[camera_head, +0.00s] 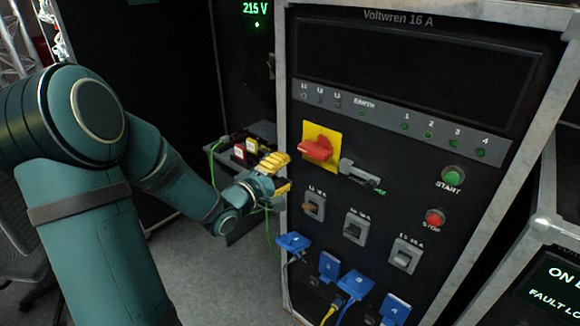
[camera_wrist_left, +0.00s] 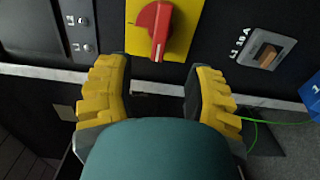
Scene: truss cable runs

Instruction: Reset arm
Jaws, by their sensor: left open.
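My left gripper (camera_head: 280,176) has yellow fingers and is at the left edge of the power distribution panel (camera_head: 395,170), below and left of the red rotary switch (camera_head: 316,149) on its yellow plate. In the left wrist view the gripper (camera_wrist_left: 158,92) is open, with its two fingers apart and nothing between them. The red switch (camera_wrist_left: 154,30) shows just beyond the fingertips there, apart from them. A breaker (camera_wrist_left: 267,55) with a brown lever is to the right in that view. My right gripper is not in view.
The panel also carries a green START button (camera_head: 453,174), a red STOP button (camera_head: 435,217) and several breakers. Blue sockets (camera_head: 355,284) line its lower part, some with cables. A chair (camera_head: 30,245) stands at left. Grey floor (camera_head: 190,285) lies open below my arm.

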